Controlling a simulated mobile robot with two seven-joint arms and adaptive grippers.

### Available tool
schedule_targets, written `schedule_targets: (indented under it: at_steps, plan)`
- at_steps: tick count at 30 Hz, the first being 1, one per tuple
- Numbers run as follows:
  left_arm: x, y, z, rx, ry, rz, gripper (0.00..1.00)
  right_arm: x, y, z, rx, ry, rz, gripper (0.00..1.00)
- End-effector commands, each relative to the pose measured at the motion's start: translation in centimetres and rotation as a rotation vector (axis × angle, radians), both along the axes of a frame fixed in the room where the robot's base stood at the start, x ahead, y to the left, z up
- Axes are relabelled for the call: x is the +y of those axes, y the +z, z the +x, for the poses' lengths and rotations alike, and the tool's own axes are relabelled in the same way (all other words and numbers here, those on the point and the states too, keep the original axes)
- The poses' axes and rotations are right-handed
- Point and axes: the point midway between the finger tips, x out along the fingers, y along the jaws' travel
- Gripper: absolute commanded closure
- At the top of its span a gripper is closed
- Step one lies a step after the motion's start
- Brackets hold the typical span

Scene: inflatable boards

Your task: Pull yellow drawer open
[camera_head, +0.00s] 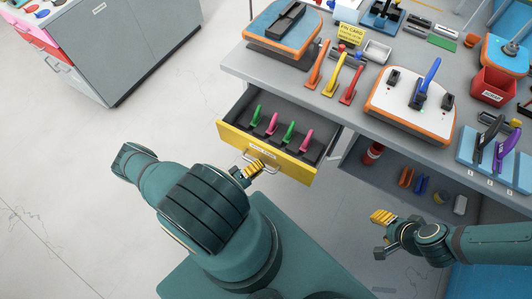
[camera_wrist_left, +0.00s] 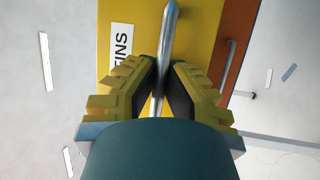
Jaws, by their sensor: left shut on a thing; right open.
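The yellow drawer (camera_head: 230,134) under the workbench stands pulled out in the head view, its dark inside showing. Several green and pink fins (camera_head: 272,123) stand in it. My left gripper (camera_head: 253,170) is at the metal bar handle (camera_head: 270,168) on its front. In the left wrist view, the left gripper (camera_wrist_left: 162,88) is shut on the handle (camera_wrist_left: 169,35), with the yellow front (camera_wrist_left: 203,40) and a "FINS" label (camera_wrist_left: 121,48) behind it. My right gripper (camera_head: 381,232) is open and empty, in front of the shelf at right, away from the drawer.
The workbench top (camera_head: 245,66) holds inflatable boards, colored fins, a red bin (camera_head: 493,84) and small tools. An open shelf (camera_head: 390,165) right of the drawer holds small items. A grey cabinet (camera_head: 130,45) stands at upper left. The floor at left is clear.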

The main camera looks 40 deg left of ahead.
Motion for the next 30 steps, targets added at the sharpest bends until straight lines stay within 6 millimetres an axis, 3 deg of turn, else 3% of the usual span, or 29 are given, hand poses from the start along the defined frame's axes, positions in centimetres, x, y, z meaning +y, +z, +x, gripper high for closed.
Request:
schedule_targets:
  at_steps: [6, 18, 19, 21, 30]
  plan:
    - [-0.4, 0.1, -1.3, -0.004, -0.002, -0.002, 1.00, 0.0, 0.4, 0.0, 0.000, 0.000, 0.001, 0.53]
    - [-0.5, 0.1, -1.4, -0.003, -0.003, -0.002, 1.00, 0.0, 0.4, 0.0, 0.000, -0.001, 0.001, 0.53]
    - [-0.5, 0.1, -1.4, -0.003, -0.003, -0.002, 0.79, 0.0, 0.4, 0.0, 0.000, -0.001, 0.001, 0.53]
    - [-0.5, 0.0, -1.4, -0.003, -0.003, -0.002, 0.59, 0.0, 0.4, 0.0, 0.000, -0.001, 0.001, 0.53]
    - [-0.4, 0.0, -1.5, -0.001, 0.000, 0.000, 0.59, 0.0, 0.3, 0.0, 0.000, -0.001, 0.000, 0.53]
